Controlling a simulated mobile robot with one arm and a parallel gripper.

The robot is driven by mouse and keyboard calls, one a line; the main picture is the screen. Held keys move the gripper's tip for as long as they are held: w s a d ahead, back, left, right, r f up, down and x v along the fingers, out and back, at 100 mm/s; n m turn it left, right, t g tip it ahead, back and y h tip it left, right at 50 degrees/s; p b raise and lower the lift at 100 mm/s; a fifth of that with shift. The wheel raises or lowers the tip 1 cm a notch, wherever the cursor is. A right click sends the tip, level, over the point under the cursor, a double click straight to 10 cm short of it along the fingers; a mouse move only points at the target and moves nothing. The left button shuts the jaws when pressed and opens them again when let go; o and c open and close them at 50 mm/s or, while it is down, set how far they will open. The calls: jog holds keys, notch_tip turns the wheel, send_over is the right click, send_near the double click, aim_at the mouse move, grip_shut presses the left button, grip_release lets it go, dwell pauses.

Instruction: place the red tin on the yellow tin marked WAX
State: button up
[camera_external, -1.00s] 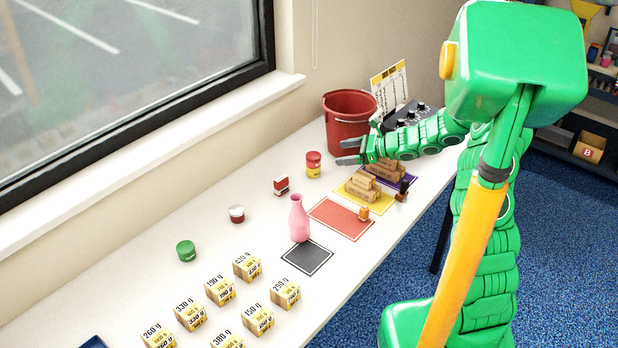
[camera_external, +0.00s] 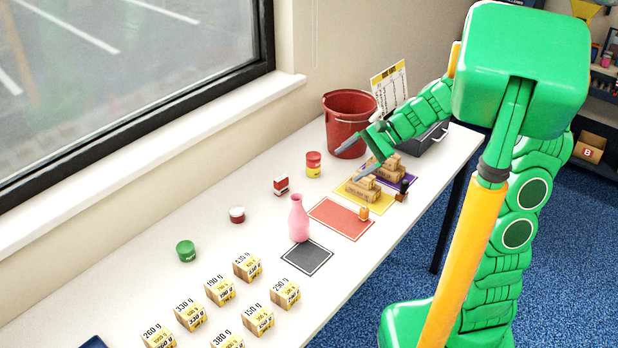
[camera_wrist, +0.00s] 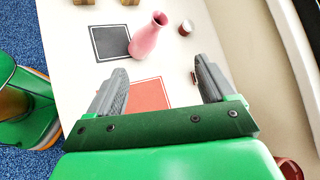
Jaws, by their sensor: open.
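The red tin (camera_external: 313,157) sits upright on top of the yellow tin (camera_external: 313,171), near the wall side of the white counter in the external view. The two look lined up. The writing on the yellow tin is too small to read. My gripper (camera_external: 350,163) is open and empty, to the right of the two tins and apart from them, above the counter. In the wrist view my gripper (camera_wrist: 160,78) shows its two fingers wide apart with nothing between them. The two stacked tins cannot be made out there.
A red bucket (camera_external: 349,125) stands behind my gripper. Small cartons (camera_external: 363,190) lie on the yellow mat (camera_external: 381,205) below it.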

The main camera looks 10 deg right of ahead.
jog(key=s+d+r+n+h, duration=0.2)
jog(key=s+d+n+h, duration=0.6)
jog(key=s+d, duration=1.4)
jog(key=s+h, duration=0.2)
jog(key=shift+s+h, duration=0.35)
jog(key=shift+h, duration=0.05)
